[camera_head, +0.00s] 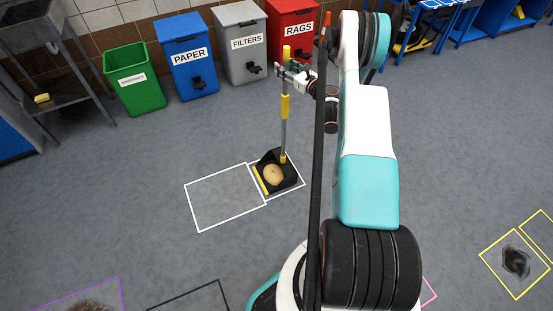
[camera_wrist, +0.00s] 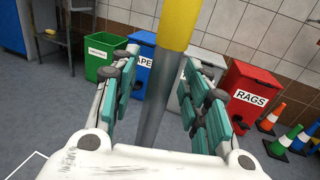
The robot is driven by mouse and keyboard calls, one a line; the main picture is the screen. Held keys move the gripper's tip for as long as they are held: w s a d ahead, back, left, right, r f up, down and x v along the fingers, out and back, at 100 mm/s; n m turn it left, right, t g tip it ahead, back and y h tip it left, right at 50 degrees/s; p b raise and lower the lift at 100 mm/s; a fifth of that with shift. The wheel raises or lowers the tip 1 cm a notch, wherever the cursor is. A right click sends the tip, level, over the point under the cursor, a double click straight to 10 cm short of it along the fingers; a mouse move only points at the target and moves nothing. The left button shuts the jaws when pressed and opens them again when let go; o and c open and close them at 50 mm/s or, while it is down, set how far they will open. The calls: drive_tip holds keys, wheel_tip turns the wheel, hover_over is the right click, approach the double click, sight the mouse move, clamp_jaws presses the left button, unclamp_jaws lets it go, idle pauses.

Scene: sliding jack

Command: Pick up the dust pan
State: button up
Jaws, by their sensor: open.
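The dust pan (camera_head: 282,177) stands upright on the floor in the head view. It has a black scoop with a yellow front lip, a grey pole and yellow grip sections. A round tan object (camera_head: 273,175) lies in the scoop. My gripper (camera_head: 285,72) is at the upper part of the pole. In the wrist view, my open gripper (camera_wrist: 165,85) has its teal-padded fingers on either side of the grey pole (camera_wrist: 163,110), with a gap visible on both sides. A yellow section (camera_wrist: 178,22) of the pole rises above the fingers. The scoop is out of the wrist view.
Green (camera_head: 134,79), blue (camera_head: 187,55), grey (camera_head: 240,42) and red (camera_head: 292,30) bins stand along the wall behind the pole. An empty white floor outline (camera_head: 200,228) lies left of the scoop. A metal cart (camera_head: 45,60) stands at far left. Cones (camera_wrist: 287,138) show at right in the wrist view.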

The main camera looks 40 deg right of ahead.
clamp_jaws()
idle(0.3)
wheel_tip(320, 180, up, 20)
drive_tip(key=p, duration=0.6)
drive_tip(key=shift+p, duration=0.4)
drive_tip(key=c, duration=0.8)
unclamp_jaws()
clamp_jaws()
